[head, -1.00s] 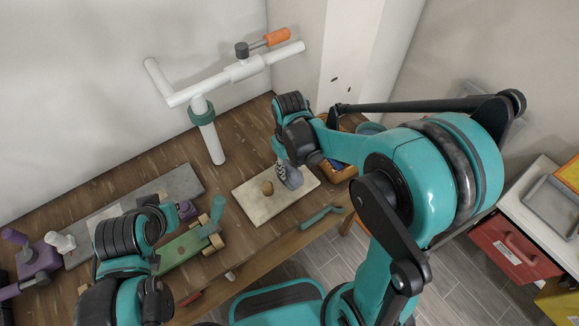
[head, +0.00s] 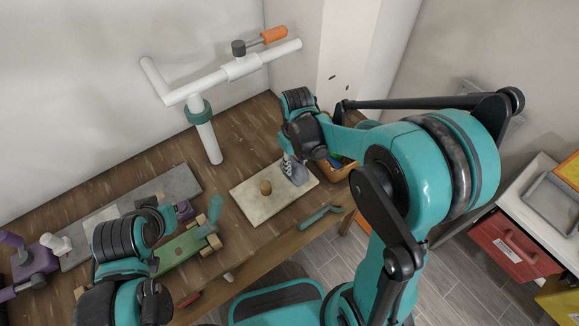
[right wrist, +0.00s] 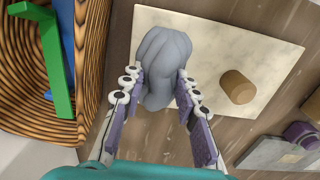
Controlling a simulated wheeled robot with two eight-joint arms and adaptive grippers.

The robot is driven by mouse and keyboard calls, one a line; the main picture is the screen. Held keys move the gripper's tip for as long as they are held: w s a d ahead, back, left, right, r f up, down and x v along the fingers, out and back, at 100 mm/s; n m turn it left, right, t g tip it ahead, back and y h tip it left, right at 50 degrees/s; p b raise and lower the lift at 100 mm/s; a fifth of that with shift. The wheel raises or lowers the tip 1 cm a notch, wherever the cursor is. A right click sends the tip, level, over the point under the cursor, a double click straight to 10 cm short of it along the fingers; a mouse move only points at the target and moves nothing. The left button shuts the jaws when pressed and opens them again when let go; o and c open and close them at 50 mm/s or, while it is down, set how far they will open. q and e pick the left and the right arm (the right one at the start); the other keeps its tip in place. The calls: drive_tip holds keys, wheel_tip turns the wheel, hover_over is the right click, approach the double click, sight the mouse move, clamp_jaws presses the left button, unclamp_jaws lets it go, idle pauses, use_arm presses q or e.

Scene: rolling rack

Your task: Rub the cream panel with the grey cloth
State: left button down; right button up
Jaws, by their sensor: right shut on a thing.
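The cream panel (head: 252,203) lies flat on the wooden bench and also shows in the right wrist view (right wrist: 240,45). My right gripper (head: 288,157) is shut on the grey cloth (head: 297,174), over the panel's right part. In the right wrist view the bunched cloth (right wrist: 165,55) sits between the two fingers and overlaps the panel's edge. The cloth seems to touch the panel, but its underside is hidden. My left arm is at the lower left in the head view; its fingers are hidden.
A tan cork-like cylinder (head: 266,187) stands on the panel. A wicker basket (right wrist: 25,105) with green and blue things is close beside the right gripper. A teal tool (head: 320,215) lies at the bench's front edge. A white pipe stand (head: 208,140) rises behind.

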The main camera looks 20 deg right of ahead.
drive_tip(key=shift+w+d, duration=0.25)
drive_tip(key=shift+d, duration=0.35)
drive_tip(key=shift+f, duration=0.15)
drive_tip(key=shift+s+a+f+b, duration=0.1)
drive_tip(key=shift+s+a, duration=0.2)
drive_tip(key=shift+a, duration=0.35)
drive_tip(key=shift+s+a+b, duration=0.1)
drive_tip(key=shift+s+a, duration=0.15)
drive_tip(key=shift+a, duration=0.4)
drive_tip(key=shift+s+a+f+b, duration=0.1)
drive_tip(key=shift+s+a, duration=0.2)
drive_tip(key=shift+a, duration=0.35)
drive_tip(key=shift+c, duration=0.3)
drive_tip(key=shift+c, duration=0.2)
drive_tip(key=shift+w+r+p, duration=0.1)
drive_tip(key=shift+r+p, duration=0.3)
drive_tip(key=shift+r, duration=0.15)
drive_tip(key=shift+r+p, duration=1.9)
drive_tip(key=shift+r, duration=0.65)
